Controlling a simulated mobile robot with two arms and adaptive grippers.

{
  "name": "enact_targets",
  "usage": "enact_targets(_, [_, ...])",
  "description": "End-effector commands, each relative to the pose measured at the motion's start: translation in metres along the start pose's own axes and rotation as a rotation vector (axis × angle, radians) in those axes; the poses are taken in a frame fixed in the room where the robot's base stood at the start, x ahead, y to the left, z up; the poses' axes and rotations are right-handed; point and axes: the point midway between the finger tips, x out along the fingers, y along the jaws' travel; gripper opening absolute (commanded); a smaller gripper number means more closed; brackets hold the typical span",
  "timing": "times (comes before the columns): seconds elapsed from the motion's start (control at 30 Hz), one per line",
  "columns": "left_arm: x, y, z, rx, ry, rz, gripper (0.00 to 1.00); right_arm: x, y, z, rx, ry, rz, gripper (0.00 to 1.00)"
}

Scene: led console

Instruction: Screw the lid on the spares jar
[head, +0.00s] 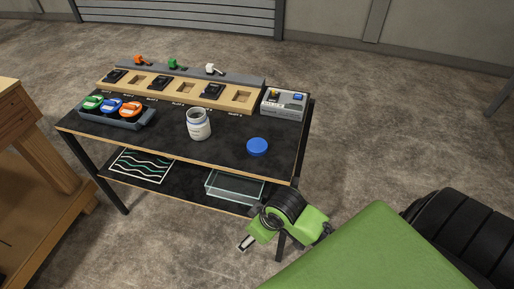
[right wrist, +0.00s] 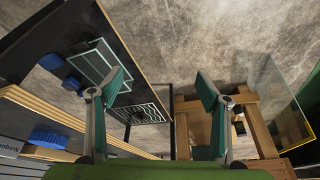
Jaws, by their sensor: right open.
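The spares jar (head: 199,128) is a pale jar with a label. It stands upright near the middle of the black tabletop (head: 228,145), its dark mouth open. The round blue lid (head: 257,147) lies flat on the tabletop to the right of the jar, apart from it and near the front edge. My right gripper (head: 246,243) is in front of and below the table's front right corner, clear of jar and lid. In the right wrist view its two fingers (right wrist: 160,88) are spread with nothing between them. My left gripper is out of view.
A wooden board with square sockets (head: 187,88) lines the table's back. A clear bin (head: 234,188) is on the lower shelf. A wooden bench (head: 30,150) stands at left.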

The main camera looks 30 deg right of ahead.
Motion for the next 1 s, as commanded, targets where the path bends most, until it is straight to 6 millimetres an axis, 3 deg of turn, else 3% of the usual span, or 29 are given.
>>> enact_targets(0.1, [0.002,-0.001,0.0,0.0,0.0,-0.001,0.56,-0.011,0.024,-0.034,-0.053,0.012,-0.003,0.7])
enact_targets(0.37, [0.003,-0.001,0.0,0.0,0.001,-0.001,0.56,-0.036,0.089,-0.095,-0.089,0.006,0.004,0.7])
enact_targets(0.6, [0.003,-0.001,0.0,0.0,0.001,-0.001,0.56,-0.082,0.167,-0.147,-0.028,0.014,0.027,0.7])
enact_targets(0.8, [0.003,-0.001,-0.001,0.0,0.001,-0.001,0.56,-0.123,0.215,-0.173,0.043,0.037,0.033,0.7])
enact_targets(1.0, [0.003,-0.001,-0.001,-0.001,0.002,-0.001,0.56,-0.141,0.232,-0.182,0.077,0.05,0.031,0.7])
